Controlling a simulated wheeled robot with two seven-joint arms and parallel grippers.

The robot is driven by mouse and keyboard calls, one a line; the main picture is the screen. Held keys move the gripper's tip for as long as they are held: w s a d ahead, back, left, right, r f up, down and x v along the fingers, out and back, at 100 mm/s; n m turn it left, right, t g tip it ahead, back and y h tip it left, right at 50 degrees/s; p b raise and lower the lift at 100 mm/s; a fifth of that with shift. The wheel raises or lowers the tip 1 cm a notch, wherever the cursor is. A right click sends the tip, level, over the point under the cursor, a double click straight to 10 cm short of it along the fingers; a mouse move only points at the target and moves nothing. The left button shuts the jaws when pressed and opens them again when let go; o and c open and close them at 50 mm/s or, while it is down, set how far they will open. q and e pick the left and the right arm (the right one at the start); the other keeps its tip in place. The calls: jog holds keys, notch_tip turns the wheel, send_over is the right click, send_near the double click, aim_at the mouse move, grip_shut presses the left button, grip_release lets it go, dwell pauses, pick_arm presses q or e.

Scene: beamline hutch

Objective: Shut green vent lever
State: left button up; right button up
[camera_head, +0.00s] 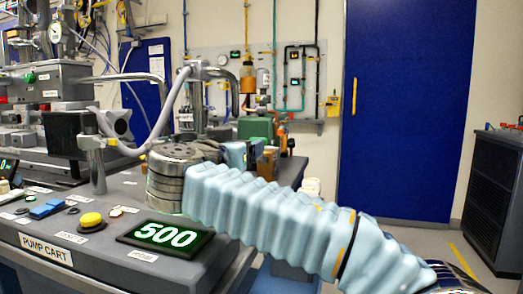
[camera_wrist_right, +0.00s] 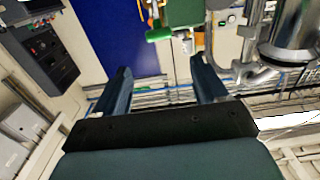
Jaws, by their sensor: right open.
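A green part (camera_wrist_right: 166,30), possibly the vent lever or its valve body, shows at the top of the right wrist view, beyond the fingertips and apart from them. A green block (camera_head: 256,128) shows in the head view behind the pump cart's near end; I cannot tell the lever's angle. My right gripper (camera_wrist_right: 160,66) is open, with nothing between its two dark blue fingers. In the head view my right arm, in a pale blue sleeve, reaches in from the lower right and hides much of the gripper. My left gripper is not in view.
The pump cart (camera_head: 100,262) carries a ribbed metal pump (camera_head: 168,172), a green "500" display (camera_head: 166,236) and a yellow button (camera_head: 91,220) close to my right arm. A blue door (camera_head: 405,110) and dark cabinet (camera_head: 495,190) stand behind. Floor shows at the right.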

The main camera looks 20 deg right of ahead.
jog(key=x, duration=0.4)
jog(key=p+x, duration=0.1)
jog(key=x, duration=0.3)
jog(key=p+x, duration=0.1)
jog(key=x, duration=0.3)
jog(key=shift+w+d+f, duration=0.1)
jog(key=shift+w+f, duration=0.05)
jog(key=shift+f, duration=0.1)
